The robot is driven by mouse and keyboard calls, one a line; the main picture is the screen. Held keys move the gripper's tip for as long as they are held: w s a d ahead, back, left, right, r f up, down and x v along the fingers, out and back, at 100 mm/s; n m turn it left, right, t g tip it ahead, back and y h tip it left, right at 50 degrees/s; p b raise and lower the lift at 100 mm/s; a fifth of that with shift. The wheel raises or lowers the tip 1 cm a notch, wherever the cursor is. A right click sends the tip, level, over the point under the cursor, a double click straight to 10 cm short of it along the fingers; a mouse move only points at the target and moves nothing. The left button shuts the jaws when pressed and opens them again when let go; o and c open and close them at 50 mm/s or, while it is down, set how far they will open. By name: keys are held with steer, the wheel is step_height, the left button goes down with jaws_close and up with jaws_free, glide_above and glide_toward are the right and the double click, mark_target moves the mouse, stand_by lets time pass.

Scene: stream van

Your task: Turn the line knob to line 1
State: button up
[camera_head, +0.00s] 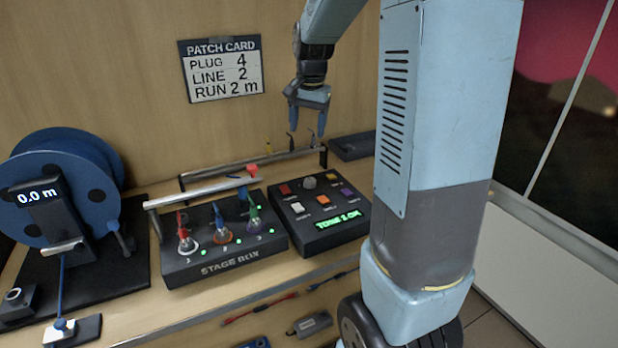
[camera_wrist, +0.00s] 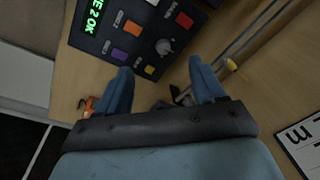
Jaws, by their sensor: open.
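The line knob (camera_head: 309,182) is a round grey knob near the back of a dark control box (camera_head: 335,236) with coloured buttons. It also shows in the wrist view (camera_wrist: 164,46), just beyond and between my fingertips; its pointer direction is too small to tell. The box's green display (camera_head: 338,219) ends in "2 OK" in the wrist view (camera_wrist: 93,24). My gripper (camera_head: 306,130) is open and empty, pointing down above and behind the box. In the wrist view its blue fingers (camera_wrist: 160,68) are spread apart and do not touch the knob.
A metal rail (camera_head: 245,163) runs behind both. A blue cable reel (camera_head: 85,160) stands far left. A patch card (camera_head: 222,70) on the wall reads plug 4, line 2, run 2 m.

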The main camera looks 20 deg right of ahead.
mark_target(310, 180)
steer(key=w+d+f+m+g, duration=0.1)
steer(key=w+d+f+m, duration=0.25)
steer(key=w+f, duration=0.4)
steer(key=shift+n, duration=0.25)
steer(key=f, duration=1.4)
steer(key=shift+s+d+f, duration=0.1)
steer(key=shift+d, duration=0.15)
steer(key=c, duration=1)
